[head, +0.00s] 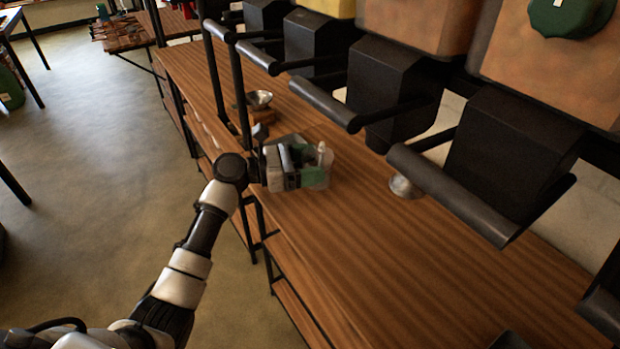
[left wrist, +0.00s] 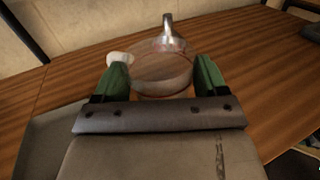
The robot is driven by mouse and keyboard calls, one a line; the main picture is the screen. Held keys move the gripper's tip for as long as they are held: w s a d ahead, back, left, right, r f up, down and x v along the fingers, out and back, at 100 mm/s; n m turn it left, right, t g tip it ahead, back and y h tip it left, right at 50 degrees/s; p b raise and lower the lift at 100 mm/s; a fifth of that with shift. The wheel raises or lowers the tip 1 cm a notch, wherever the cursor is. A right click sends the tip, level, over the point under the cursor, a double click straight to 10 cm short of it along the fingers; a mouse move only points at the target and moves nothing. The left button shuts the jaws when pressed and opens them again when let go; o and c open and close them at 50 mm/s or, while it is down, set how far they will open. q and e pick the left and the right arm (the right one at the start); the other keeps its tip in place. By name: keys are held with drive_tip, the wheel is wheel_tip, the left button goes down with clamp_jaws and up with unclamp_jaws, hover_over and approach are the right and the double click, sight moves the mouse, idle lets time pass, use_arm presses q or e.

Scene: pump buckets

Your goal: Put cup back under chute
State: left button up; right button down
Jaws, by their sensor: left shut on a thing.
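The clear cup (head: 321,177) is over the wooden counter, in the middle of the head view. My left gripper (head: 303,163) is shut on it. In the left wrist view the round cup (left wrist: 160,72) sits between the green fingertips of my left gripper (left wrist: 163,88), with a grey upright piece at its far side. I cannot tell whether the cup touches the counter. The black chutes (head: 395,85) stand in a row along the back of the counter, with another chute (head: 510,150) to the right. My right gripper is not in view.
The wooden counter (head: 330,265) is clear in front. A small metal dish (head: 403,187) is below the chutes. A bowl (head: 260,98) on a small wooden stand is farther along. Dark bars (head: 325,103) stick out before the chutes. A grey flat surface (left wrist: 45,140) shows beside my left gripper.

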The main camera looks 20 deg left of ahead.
use_arm(q)
wheel_tip(320, 180, down, 4)
idle(0.4)
drive_tip(key=shift+f, duration=0.1)
drive_tip(key=o, duration=1)
drive_tip(key=shift+s+a, duration=0.1)
drive_tip(key=shift+a, duration=0.05)
drive_tip(key=b+v, duration=0.1)
drive_tip(key=v, duration=1)
drive_tip(key=shift+s+a, duration=0.2)
drive_tip(key=shift+a, duration=0.1)
